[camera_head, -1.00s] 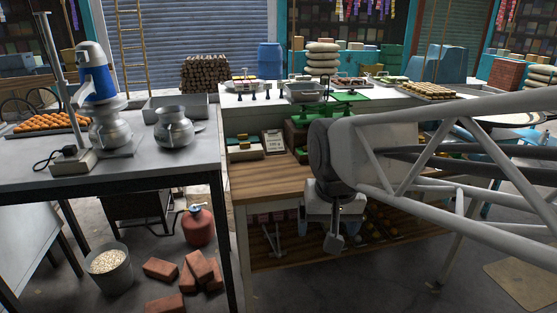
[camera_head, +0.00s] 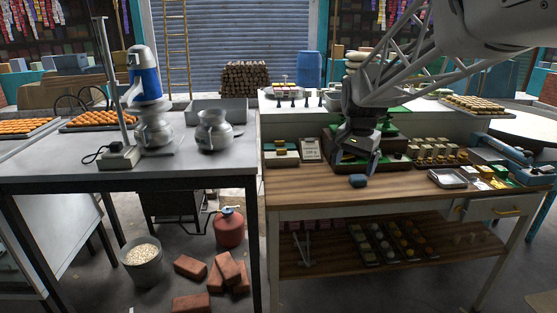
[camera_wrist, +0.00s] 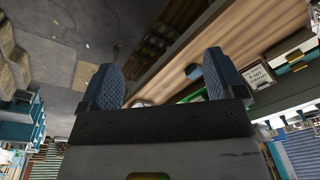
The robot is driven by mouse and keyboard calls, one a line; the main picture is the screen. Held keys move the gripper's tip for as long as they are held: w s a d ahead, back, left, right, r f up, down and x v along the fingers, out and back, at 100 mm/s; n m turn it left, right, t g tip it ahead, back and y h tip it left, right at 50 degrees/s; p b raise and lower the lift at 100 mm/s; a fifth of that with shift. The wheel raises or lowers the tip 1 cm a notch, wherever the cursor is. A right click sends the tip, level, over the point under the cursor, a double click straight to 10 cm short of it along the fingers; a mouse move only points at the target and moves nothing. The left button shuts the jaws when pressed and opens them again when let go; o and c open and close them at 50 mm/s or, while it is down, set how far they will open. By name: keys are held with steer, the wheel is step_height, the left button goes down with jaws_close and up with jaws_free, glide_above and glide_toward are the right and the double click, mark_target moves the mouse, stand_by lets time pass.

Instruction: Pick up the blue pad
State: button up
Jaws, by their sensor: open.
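The blue pad (camera_head: 358,181) is a small dark-blue block lying on the wooden counter (camera_head: 310,185), near its middle. My gripper (camera_head: 356,162) is just above and behind it in the head view, pointing down, fingers apart and empty. In the wrist view the two blue ribbed fingers of my gripper (camera_wrist: 162,78) are spread wide. The blue pad (camera_wrist: 193,71) shows there as a small patch on the wood, close beside the right finger. The finger hides part of the surroundings. The gripper does not touch the pad as far as I can tell.
A green scale (camera_head: 395,128) stands behind my gripper. To the right are several small stacked blocks (camera_head: 438,152) and a metal tray (camera_head: 447,178). A small sign (camera_head: 311,149) stands to the left. The front strip of the counter is clear.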

steer(key=w+d+f+m, duration=0.3)
steer(key=w+d, duration=0.1)
steer(key=w, duration=0.5)
steer(key=w+d+f+m, duration=0.2)
steer(key=w+d+f, duration=0.15)
steer(key=w, duration=0.65)
steer(key=m+g, duration=0.1)
steer(key=m, duration=0.3)
glide_above(358, 177)
step_height(358, 177, down, 10)
steer(key=shift+d, duration=0.15)
steer(key=shift+w+d+f, duration=0.1)
steer(key=shift+f, duration=0.05)
steer(key=shift+f, duration=1.3)
steer(key=shift+f, duration=2.6)
